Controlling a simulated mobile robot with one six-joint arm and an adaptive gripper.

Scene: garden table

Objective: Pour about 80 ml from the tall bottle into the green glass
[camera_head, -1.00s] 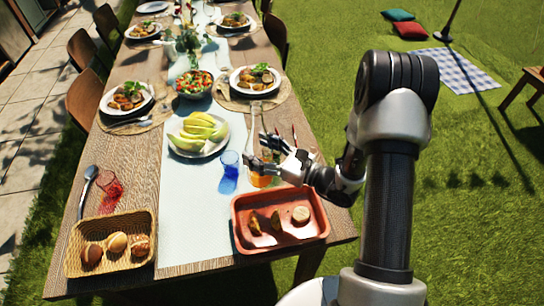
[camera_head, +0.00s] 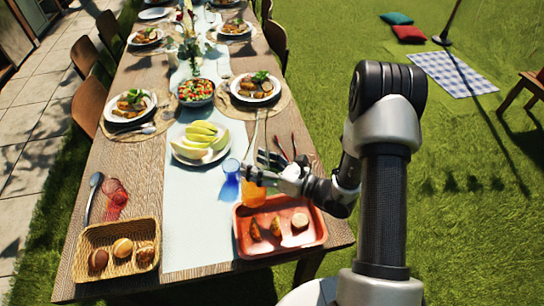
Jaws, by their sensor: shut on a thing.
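The tall bottle (camera_head: 253,193) is clear, with orange liquid in its lower part and a thin neck rising above my gripper. My gripper (camera_head: 263,167) is shut around the bottle from the right, partly hiding it. The bottle's base overlaps the far left edge of the red tray in the picture; I cannot tell whether it touches anything. I see no clearly green glass. A blue glass (camera_head: 230,170) stands just left of the bottle, and a red glass (camera_head: 114,189) is at the table's left side.
The red tray (camera_head: 243,247) holds several food pieces in front of the bottle. A plate of pale green-yellow wedges (camera_head: 203,140) lies behind the blue glass. A basket of rolls (camera_head: 88,284) is at front left. The runner (camera_head: 190,225) is clear left of the tray.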

